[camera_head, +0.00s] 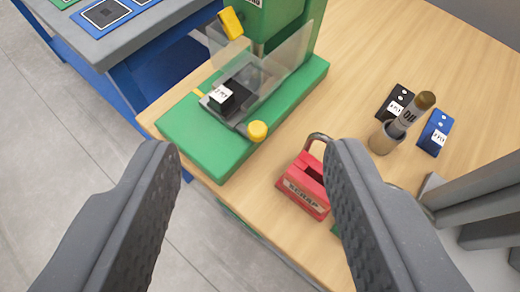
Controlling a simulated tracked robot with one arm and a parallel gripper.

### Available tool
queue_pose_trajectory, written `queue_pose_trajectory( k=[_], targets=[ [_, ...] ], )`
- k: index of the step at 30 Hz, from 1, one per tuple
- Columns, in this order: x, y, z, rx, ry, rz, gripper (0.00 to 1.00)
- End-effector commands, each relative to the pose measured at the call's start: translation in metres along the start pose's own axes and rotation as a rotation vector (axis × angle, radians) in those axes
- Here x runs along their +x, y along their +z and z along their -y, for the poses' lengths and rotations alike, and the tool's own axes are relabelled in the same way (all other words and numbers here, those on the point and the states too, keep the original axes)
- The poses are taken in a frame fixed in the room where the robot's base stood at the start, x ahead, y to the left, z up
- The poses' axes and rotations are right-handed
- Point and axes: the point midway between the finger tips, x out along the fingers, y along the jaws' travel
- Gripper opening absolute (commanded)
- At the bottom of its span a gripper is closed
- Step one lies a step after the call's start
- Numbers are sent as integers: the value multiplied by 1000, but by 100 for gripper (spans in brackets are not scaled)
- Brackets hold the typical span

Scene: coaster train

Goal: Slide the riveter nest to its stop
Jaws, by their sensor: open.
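The riveter (192,134) is a green machine with a broad green base at the table's left end. Its nest (242,86) is a dark sliding plate on the base, partly behind a clear guard (290,60). A black block with a white label (222,97) sits on the nest. A yellow round knob (257,131) is at the nest's near right side. A yellow handle (231,23) is at the upper part of the machine. My gripper (250,165) is open and empty, in front of the riveter, its fingers wide apart. I cannot tell where the stop is.
A red scrap box (307,184) with a grey hoop stands right of the riveter, partly beside my right finger. A holder (383,139) with a brown-tipped marker (412,112), a black block (396,101) and a blue block (435,132) stand farther right. A blue-legged table (120,50) is upper left.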

Motion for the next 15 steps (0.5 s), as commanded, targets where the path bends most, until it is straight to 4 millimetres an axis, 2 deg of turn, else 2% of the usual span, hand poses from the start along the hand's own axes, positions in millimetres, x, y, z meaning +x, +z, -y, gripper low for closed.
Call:
queue_pose_trajectory(
  k=[2,6,10,15],
  targets=[
    [17,2,-4,-3,-14,60,46],
    [47,24,-9,-11,-39,152,46],
    [66,44,-12,-14,-57,215,46],
    [78,62,-14,-19,-71,264,46]
  ],
)
